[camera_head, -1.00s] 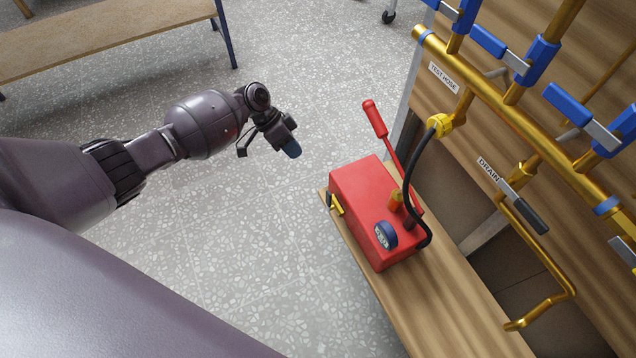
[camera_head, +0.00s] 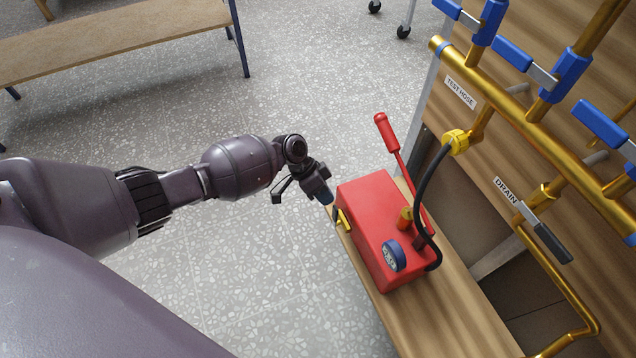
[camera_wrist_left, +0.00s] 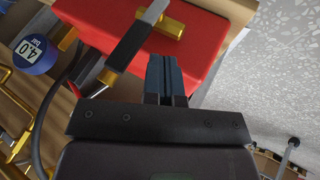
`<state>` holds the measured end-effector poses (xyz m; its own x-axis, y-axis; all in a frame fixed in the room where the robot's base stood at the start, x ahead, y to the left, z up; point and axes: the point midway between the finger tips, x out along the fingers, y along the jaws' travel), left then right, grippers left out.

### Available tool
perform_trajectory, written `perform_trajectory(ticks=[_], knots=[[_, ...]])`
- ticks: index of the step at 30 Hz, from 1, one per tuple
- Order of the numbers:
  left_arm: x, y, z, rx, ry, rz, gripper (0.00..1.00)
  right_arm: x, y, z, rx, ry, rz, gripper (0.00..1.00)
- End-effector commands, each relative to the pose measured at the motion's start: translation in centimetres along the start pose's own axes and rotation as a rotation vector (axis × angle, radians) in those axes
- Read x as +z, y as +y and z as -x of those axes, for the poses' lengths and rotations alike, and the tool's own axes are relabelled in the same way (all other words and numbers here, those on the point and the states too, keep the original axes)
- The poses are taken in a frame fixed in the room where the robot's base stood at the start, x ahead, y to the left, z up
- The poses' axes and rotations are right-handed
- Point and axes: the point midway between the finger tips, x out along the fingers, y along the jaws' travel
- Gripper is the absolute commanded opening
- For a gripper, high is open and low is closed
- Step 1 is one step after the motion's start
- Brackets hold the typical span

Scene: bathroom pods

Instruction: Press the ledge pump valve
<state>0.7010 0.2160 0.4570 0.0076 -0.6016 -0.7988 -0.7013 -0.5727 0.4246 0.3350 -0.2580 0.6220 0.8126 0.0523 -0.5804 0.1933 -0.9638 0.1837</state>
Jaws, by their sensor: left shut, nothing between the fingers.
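The red pump box (camera_head: 385,205) sits on the wooden ledge (camera_head: 440,305). Its small valve (camera_head: 343,219) is on the box's near-left side, with a yellow body and a dark part. In the left wrist view the valve shows as a yellow fitting (camera_wrist_left: 160,25) with a silver-and-black lever (camera_wrist_left: 128,45) lying across the red box. My left gripper (camera_head: 328,198) is shut and empty, just beyond the valve at the box's left corner. In the left wrist view its fingertips (camera_wrist_left: 165,62) are beside the black lever; whether they touch it I cannot tell. My right gripper is not in view.
A blue gauge (camera_head: 393,256), a black hose (camera_head: 422,185) and a red pump handle (camera_head: 388,132) rise from the box. Gold pipes (camera_head: 500,100) with blue levers stand on the right. A bench (camera_head: 110,45) is far left; the floor between is clear.

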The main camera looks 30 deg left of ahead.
Motion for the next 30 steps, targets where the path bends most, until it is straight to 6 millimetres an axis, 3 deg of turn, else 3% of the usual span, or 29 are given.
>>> perform_trajectory(ticks=[6,30], knots=[[-0.1,1.2,-0.5,-0.001,0.001,-0.001,0.00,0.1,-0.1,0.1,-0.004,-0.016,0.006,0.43],[-0.2,2.0,-0.6,-0.060,-0.012,-0.026,0.00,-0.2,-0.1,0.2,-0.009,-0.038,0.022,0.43]])
